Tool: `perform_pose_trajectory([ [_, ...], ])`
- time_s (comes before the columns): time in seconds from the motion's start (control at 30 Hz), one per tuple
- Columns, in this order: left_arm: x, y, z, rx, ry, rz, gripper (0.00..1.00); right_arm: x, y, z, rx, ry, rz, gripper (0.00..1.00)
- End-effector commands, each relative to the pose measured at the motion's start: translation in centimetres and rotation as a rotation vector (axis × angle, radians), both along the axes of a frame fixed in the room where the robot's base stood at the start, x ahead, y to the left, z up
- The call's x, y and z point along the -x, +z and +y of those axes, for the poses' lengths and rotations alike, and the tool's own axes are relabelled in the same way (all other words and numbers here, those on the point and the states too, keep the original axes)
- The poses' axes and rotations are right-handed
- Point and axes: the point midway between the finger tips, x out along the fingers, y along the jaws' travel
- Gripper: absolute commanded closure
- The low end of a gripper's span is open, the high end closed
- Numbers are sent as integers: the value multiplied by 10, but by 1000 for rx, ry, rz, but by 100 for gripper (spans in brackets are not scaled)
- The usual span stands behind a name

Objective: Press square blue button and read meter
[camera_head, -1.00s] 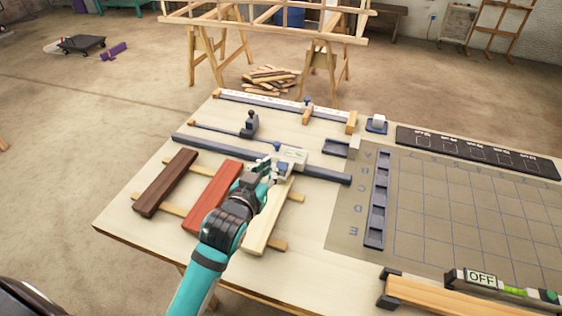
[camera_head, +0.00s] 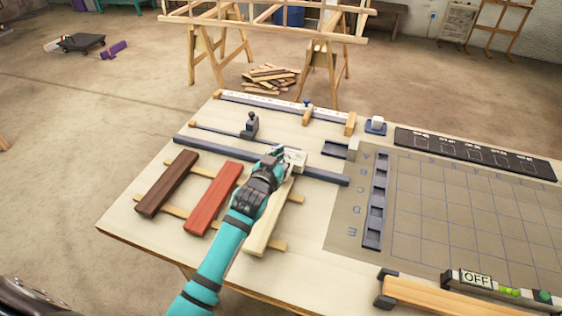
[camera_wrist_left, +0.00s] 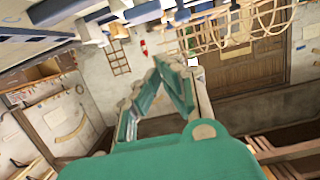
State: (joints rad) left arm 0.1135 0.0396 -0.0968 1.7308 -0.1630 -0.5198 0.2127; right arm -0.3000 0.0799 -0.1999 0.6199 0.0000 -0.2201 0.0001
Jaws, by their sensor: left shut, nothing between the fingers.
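A small whitish meter block (camera_head: 297,158) sits on the dark rail at the upper end of the pale lath (camera_head: 268,220). Its reading is too small to make out. My left gripper (camera_head: 277,153) is shut and empty at the left side of this block, overlapping it in the head view; I cannot tell whether they touch. The square blue button cannot be made out and may be hidden by the gripper. In the left wrist view the teal fingers (camera_wrist_left: 172,85) are closed, with the room tilted behind them. My right gripper is not in view.
A red lath (camera_head: 213,198) and a dark brown lath (camera_head: 167,184) lie left of the arm. A dark clamp-like piece (camera_head: 250,127) stands behind. A gridded mat (camera_head: 450,215) covers the right. A level with an OFF sign (camera_head: 477,279) lies in front.

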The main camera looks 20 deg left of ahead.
Motion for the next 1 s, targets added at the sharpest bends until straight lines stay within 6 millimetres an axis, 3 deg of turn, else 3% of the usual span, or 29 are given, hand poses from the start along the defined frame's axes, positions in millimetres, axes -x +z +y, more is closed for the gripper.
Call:
perform_pose_trajectory([
  [0.03, 2, -11, 0, 1, 0, 11, 100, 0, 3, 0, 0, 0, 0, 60],
  [0.2, 2, -27, 0, 1, 0, 7, 100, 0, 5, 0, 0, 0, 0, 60],
  [0.6, 2, -32, 0, 1, 0, 6, 100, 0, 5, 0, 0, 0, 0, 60],
  [0.8, 2, -51, 0, 1, 0, 7, 100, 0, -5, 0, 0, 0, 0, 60],
  [1.0, 3, -52, 0, 0, 0, 10, 100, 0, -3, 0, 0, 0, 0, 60],
])
